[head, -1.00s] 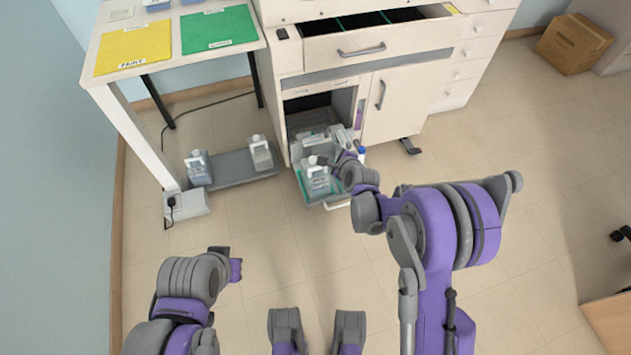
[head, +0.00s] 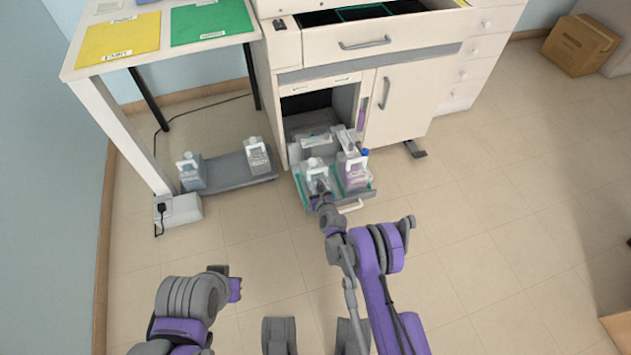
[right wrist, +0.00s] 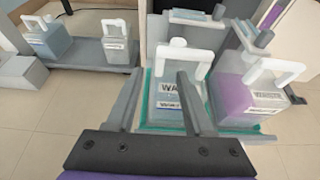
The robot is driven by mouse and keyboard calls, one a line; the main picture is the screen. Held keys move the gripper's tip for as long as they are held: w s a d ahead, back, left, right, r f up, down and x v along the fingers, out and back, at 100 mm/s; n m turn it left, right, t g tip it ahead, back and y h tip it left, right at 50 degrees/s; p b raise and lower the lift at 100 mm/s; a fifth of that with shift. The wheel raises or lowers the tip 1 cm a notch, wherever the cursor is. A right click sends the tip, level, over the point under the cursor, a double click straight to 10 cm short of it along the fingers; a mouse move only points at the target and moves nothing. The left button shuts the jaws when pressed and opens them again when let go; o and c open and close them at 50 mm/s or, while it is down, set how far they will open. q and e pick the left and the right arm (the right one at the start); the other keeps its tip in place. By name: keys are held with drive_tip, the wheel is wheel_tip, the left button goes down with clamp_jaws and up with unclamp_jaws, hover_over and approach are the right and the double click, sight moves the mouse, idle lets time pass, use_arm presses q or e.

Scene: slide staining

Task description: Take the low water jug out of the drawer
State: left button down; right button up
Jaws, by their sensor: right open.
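The low water jug (head: 314,172) is a clear jug with a white handle, standing in the left part of the pulled-out low drawer (head: 357,203). In the right wrist view the water jug (right wrist: 170,97) shows a "WATER" label. My right gripper (head: 322,193) is open in front of the jug and partly covers it. In the right wrist view its two fingers (right wrist: 162,76) point toward the jug, one partly across its right side. I cannot tell whether they touch it. My left gripper (head: 226,275) is low at the left, away from the drawer; its jaws are not clear.
A jug with purple liquid (head: 354,172) stands close on the right in the same drawer. Two more jugs (head: 192,172) (head: 258,155) stand on a grey floor tray (head: 222,172) at the left. The upper drawer (head: 420,32) hangs open above. Floor in front is clear.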

sight(309, 178)
drive_tip(key=b+x, duration=0.1)
drive_tip(key=x, duration=0.3)
drive_tip(key=shift+f+b, duration=0.4)
drive_tip(key=shift+w+a+f, duration=0.15)
drive_tip(key=shift+w, duration=0.35)
clamp_jaws()
idle(0.6)
